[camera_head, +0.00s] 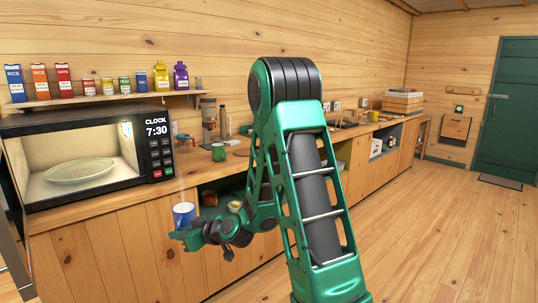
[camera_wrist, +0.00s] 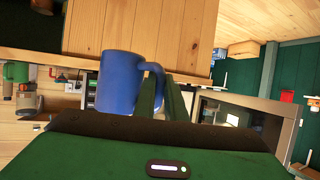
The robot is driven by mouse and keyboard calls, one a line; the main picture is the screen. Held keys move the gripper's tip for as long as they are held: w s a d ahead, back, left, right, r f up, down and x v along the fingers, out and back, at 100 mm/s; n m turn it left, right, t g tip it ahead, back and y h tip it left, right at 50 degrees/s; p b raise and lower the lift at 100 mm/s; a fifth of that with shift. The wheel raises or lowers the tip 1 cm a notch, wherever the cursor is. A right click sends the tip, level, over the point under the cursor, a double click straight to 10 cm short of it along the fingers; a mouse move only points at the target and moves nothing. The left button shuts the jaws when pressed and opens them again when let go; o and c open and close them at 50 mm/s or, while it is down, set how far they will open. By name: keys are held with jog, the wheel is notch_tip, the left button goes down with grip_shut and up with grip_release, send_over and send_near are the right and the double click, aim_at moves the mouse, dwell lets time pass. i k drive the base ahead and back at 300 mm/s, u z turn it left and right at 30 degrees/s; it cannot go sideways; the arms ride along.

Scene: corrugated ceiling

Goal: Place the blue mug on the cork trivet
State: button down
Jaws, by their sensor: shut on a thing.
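The blue mug (camera_head: 184,215) is off the counter, held upright in front of the cabinet fronts below the microwave. My gripper (camera_head: 182,236) is at the mug's lower side in the head view. In the wrist view the mug (camera_wrist: 120,83) fills the upper middle, and my gripper (camera_wrist: 163,92) is shut on its handle at the right. A flat brown disc, probably the cork trivet (camera_head: 242,152), lies on the counter right of the green mug (camera_head: 218,152); my arm covers part of it.
The microwave (camera_head: 80,160) stands open on the counter's left with a plate (camera_head: 80,170) inside. A coffee maker (camera_head: 208,120) is behind the green mug. An open niche under the counter holds bowls (camera_head: 235,205). A shelf (camera_head: 100,98) with boxes and jars hangs above.

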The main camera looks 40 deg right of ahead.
aim_at(244, 152)
jog(key=z, duration=1.4)
jog(key=i, duration=1.05)
jog(key=u, duration=1.2)
